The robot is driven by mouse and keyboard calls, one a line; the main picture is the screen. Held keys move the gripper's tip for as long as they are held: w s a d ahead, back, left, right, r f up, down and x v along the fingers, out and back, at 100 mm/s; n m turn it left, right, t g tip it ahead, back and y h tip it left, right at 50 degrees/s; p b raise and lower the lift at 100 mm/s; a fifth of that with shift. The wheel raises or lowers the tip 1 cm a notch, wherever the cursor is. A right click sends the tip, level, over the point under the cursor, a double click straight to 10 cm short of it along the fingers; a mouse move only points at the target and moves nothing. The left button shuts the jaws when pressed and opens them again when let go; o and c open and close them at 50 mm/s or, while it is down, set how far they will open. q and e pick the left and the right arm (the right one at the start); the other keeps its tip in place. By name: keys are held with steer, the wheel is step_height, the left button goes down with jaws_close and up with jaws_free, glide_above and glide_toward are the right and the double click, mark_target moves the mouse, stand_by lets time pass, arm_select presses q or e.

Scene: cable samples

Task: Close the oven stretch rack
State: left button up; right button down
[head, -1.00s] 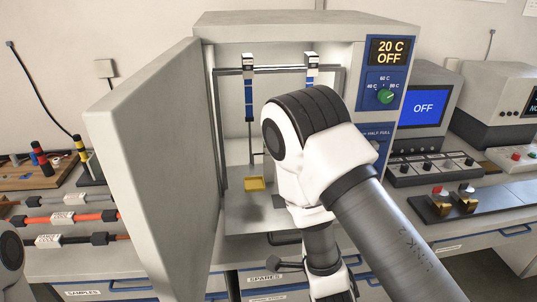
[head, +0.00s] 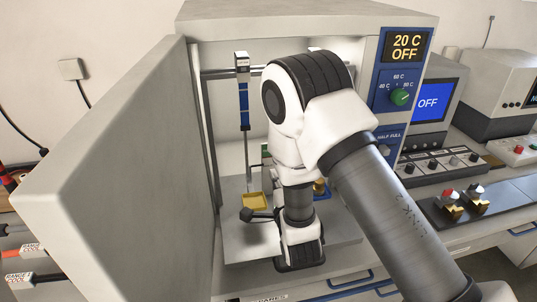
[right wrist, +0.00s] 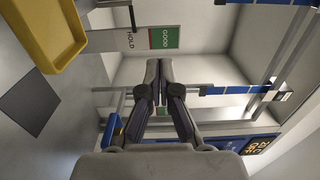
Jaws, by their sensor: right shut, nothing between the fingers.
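The oven (head: 300,18) stands with its grey door (head: 125,165) swung wide open to the left. Inside is the stretch rack, with a metal top bar (head: 215,73), a clamp (head: 242,63) and a hanging blue strip (head: 244,105). My arm hides much of its right half in the head view. My right gripper's fingertips (right wrist: 158,68) are together and empty in the right wrist view, inside the oven. A blue strip (right wrist: 228,90) with its clamp shows to their right there. My left gripper is out of view.
Green GOOD (right wrist: 164,38) and pale HOLD (right wrist: 131,40) signs are inside the oven. The display (head: 407,47) reads 20 C OFF above a green knob (head: 400,96). Cable samples (head: 30,265) lie left of the door. Instruments (head: 435,102) stand at right.

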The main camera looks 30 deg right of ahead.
mark_target(267, 154)
steer(key=p+x, duration=0.2)
steer(key=x, duration=0.5)
steer(key=shift+w, duration=0.55)
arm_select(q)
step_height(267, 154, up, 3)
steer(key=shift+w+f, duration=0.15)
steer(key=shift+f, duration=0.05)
arm_select(e)
steer(key=shift+w+f, duration=0.15)
